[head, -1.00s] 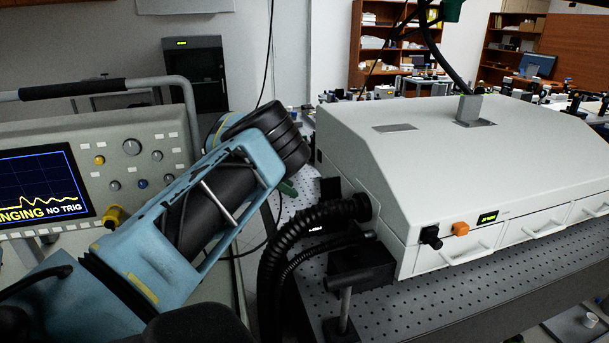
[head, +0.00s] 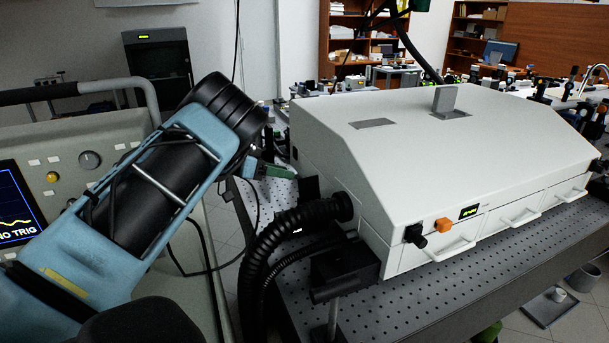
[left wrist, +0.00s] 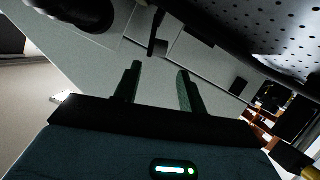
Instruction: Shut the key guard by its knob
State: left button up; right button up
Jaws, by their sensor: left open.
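The big grey laser housing (head: 470,130) fills the right of the head view. On its front panel are a black knob-like part (head: 415,236) and a small orange block (head: 442,225), next to a lit display. I cannot tell for sure which of these is the key guard or its knob. My left gripper (head: 268,168) is by the housing's left end, well apart from these parts. In the left wrist view its two fingers (left wrist: 157,85) are open and nothing shows between them but grey surface; a dark stub (left wrist: 157,38) lies beyond. My right gripper is not in view.
Thick black hoses (head: 270,250) and a black box on a post (head: 345,268) stand at the housing's left front. The perforated optical table (head: 420,300) is bare along its front. An oscilloscope (head: 90,180) stands at the left, behind my left arm.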

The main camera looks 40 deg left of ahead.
aim_at(307, 177)
pick_arm(q)
jog(key=x, duration=0.7)
jog(key=shift+w+d, duration=0.25)
jog(key=shift+d, duration=0.05)
jog(key=shift+r, duration=0.1)
jog(key=c, duration=0.8)
